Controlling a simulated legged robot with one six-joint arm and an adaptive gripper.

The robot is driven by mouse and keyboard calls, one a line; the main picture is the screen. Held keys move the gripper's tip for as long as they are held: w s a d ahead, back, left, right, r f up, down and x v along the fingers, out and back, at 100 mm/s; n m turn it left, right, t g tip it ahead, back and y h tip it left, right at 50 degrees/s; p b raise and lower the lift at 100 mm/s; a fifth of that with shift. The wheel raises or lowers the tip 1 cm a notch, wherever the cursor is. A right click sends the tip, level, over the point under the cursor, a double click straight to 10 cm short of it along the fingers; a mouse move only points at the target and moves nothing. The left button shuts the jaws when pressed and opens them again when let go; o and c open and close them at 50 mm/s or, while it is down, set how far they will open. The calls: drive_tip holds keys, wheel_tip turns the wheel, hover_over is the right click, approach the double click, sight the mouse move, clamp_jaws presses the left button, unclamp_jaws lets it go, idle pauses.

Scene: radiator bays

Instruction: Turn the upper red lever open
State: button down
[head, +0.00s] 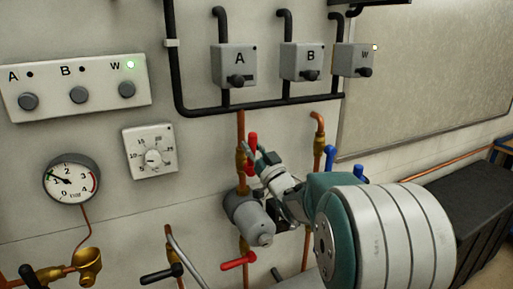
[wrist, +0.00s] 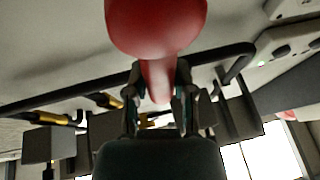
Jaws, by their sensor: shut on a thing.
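The upper red lever (head: 252,142) sits on the brass valve (head: 241,162) of a copper pipe in the head view and stands roughly upright along it. My gripper (head: 259,157) is at this lever from the right and partly covers it. In the wrist view the red lever (wrist: 155,25) is large at the top, its narrow part between the two fingers of my gripper (wrist: 158,95). The fingers are shut on it. The lower red lever (head: 238,262) is below the grey cylindrical pump (head: 250,218) and lies nearly level.
Blue levers (head: 330,158) are just right of my gripper. Boxes A (head: 234,65), B (head: 301,61) and W (head: 353,60) hang above. A gauge (head: 71,179), a dial (head: 151,152) and a black lever (head: 161,274) are at left. A dark chest (head: 455,215) stands at right.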

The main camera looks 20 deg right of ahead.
drive_tip(key=shift+a+f+n, duration=0.3)
drive_tip(key=shift+n, duration=0.3)
drive_tip(key=shift+y, duration=0.4)
drive_tip(key=shift+c, duration=2.2)
unclamp_jaws()
drive_tip(key=shift+a+r, duration=0.1)
drive_tip(key=v, duration=1.1)
drive_tip(key=shift+s, duration=0.45)
